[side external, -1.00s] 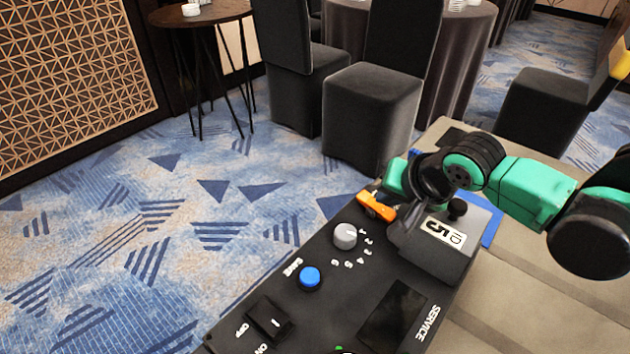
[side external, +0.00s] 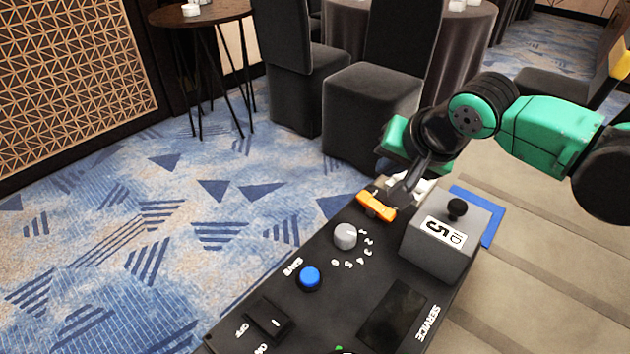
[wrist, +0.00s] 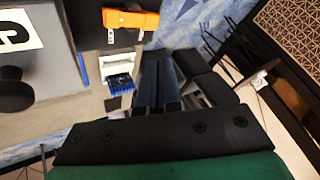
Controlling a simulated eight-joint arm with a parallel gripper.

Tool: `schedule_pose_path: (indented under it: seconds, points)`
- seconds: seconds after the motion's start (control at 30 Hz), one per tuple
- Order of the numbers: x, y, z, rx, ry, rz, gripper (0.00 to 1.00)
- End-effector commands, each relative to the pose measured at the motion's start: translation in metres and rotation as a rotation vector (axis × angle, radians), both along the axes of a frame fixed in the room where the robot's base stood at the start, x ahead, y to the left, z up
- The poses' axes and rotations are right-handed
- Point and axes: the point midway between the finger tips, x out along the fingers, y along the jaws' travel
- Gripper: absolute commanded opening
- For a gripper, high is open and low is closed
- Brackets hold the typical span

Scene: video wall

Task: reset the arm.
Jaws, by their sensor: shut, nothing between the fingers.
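My gripper (side external: 404,190) is just beyond the black control panel (side external: 335,285), beside an orange lever-like piece (side external: 376,206) and left of a grey box (side external: 440,248) with an "ID 5" label and black knob. In the wrist view my dark fingers (wrist: 157,82) are together, with nothing between them. The orange piece also shows there (wrist: 130,18), and the grey box is at the left (wrist: 45,70). I cannot tell whether the fingers touch the panel.
The panel carries a grey dial (side external: 345,236), a blue button (side external: 310,277) and a black rocker switch (side external: 269,318). A white and blue part (wrist: 120,82) lies near the fingers. Dark chairs (side external: 370,110) and a small round table (side external: 200,14) stand behind on carpet.

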Motion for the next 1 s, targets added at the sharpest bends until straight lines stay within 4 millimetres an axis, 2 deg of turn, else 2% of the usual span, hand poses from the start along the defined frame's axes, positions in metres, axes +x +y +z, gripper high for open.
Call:
schedule_pose_path:
  seconds: [0.07,0.17,0.27,0.37,0.5,0.6,0.7,0.8,1.0]
  points:
    - [0.0,-0.001,0.0,-0.001,0.0,0.0,0.0]
    - [-0.001,-0.015,0.005,-0.017,-0.002,0.007,0.0]
    - [-0.007,-0.047,0.015,-0.058,-0.008,0.032,0.0]
    - [-0.022,-0.092,0.025,-0.119,-0.014,0.072,0.0]
    - [-0.053,-0.15,0.029,-0.213,-0.024,0.14,0.0]
    - [-0.075,-0.18,0.025,-0.274,-0.03,0.186,0.0]
    - [-0.093,-0.199,0.019,-0.322,-0.034,0.224,0.0]
    - [-0.104,-0.209,0.013,-0.354,-0.038,0.251,0.0]
    - [-0.111,-0.215,0.01,-0.377,-0.042,0.272,0.0]
